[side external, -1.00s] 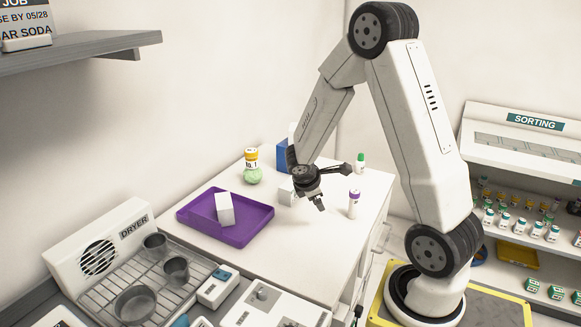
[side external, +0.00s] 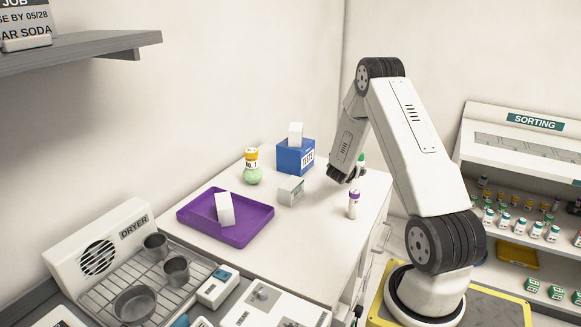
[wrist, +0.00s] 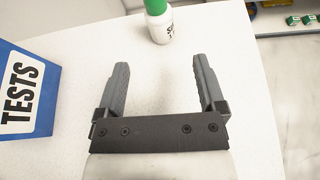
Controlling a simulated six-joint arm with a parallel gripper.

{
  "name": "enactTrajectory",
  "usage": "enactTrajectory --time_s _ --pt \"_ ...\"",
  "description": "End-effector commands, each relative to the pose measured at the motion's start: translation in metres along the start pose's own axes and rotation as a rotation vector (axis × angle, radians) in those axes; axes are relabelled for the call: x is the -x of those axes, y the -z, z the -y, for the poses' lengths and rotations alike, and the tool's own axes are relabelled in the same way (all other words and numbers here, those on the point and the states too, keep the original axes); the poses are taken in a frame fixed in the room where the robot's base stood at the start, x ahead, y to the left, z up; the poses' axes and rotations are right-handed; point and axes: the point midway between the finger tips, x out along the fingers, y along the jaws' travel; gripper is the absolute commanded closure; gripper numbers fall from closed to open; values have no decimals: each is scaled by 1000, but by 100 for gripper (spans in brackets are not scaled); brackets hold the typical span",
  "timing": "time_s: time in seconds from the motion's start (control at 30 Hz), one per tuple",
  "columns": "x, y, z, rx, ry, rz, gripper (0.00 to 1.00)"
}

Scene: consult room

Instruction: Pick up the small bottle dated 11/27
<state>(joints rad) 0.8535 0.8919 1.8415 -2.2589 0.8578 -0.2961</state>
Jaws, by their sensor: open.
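A small white bottle with a green cap (wrist: 161,27) stands on the counter just beyond my fingertips in the wrist view. Its label is partly visible, but I cannot read a date. In the side view its green cap (side external: 361,157) shows behind my gripper, and the rest is mostly hidden. A second small white bottle with a purple cap (side external: 353,205) stands nearer the counter's front right; its date is unreadable too. My gripper (wrist: 159,68) is open and empty, its fingers apart and pointing toward the green-capped bottle. In the side view my gripper (side external: 345,175) is low over the counter.
Sorting shelves (side external: 520,190) hold several bottles.

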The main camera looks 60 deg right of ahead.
Motion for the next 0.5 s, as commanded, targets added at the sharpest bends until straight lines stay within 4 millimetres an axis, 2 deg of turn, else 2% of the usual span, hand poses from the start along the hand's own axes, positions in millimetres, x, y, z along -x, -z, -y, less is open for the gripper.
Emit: enactTrajectory --time_s 0.1,0.5 --pt "-10 -1 3 37 -16 21 11" --pt "-20 -2 3 50 -23 30 11"
